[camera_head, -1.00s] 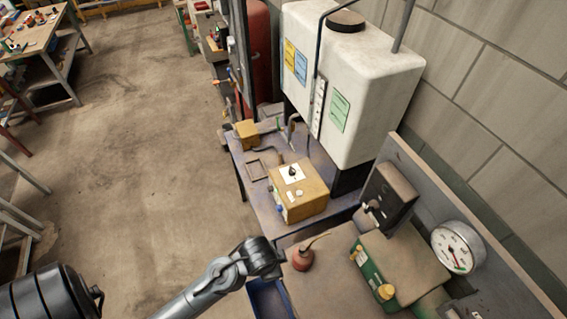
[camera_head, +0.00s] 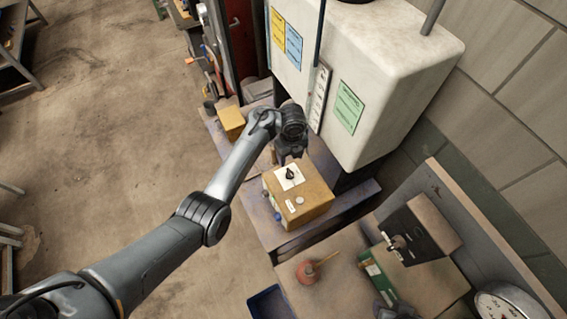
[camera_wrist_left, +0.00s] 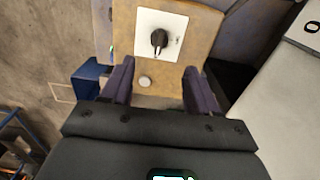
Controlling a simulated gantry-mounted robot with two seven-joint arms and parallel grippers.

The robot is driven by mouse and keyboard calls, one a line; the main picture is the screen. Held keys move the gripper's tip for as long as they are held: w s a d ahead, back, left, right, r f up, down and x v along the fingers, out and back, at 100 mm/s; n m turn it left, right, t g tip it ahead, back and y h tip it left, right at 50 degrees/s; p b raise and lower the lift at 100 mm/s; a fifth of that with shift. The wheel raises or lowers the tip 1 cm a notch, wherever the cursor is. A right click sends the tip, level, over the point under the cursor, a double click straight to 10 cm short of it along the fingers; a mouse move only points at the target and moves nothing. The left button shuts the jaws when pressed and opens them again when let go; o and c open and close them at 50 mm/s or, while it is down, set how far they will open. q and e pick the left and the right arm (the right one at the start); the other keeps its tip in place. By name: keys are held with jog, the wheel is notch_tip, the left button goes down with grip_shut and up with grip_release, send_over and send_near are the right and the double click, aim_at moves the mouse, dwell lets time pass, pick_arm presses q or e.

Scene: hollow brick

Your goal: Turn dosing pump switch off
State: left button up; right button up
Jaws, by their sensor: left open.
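The dosing pump is a tan box (camera_head: 312,200) on the bench below the white tank. Its black rotary switch (camera_head: 290,174) sits on a white plate on the top face. In the left wrist view the switch (camera_wrist_left: 159,40) stands near the top, its pointer roughly along the picture's vertical. My left gripper (camera_head: 291,157) is over the far side of the box. Its open fingers (camera_wrist_left: 158,70) show with the switch ahead between their lines; nothing is held. A dark part at the bottom edge looks like my right gripper (camera_head: 388,295); its jaws are unclear.
The white tank (camera_head: 400,70) stands close behind the pump. A smaller tan box (camera_head: 231,122) lies to the left. A blue bin (camera_head: 268,303) is below.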

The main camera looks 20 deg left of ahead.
aim_at(290, 172)
pick_arm(q)
notch_tip(290, 172, down, 9)
jog(key=shift+s+r+b, duration=0.1)
jog(key=shift+r+b, duration=0.05)
jog(key=shift+b, duration=1)
jog(key=shift+f, duration=0.9)
jog(key=c, duration=1)
jog(key=shift+c, duration=0.2)
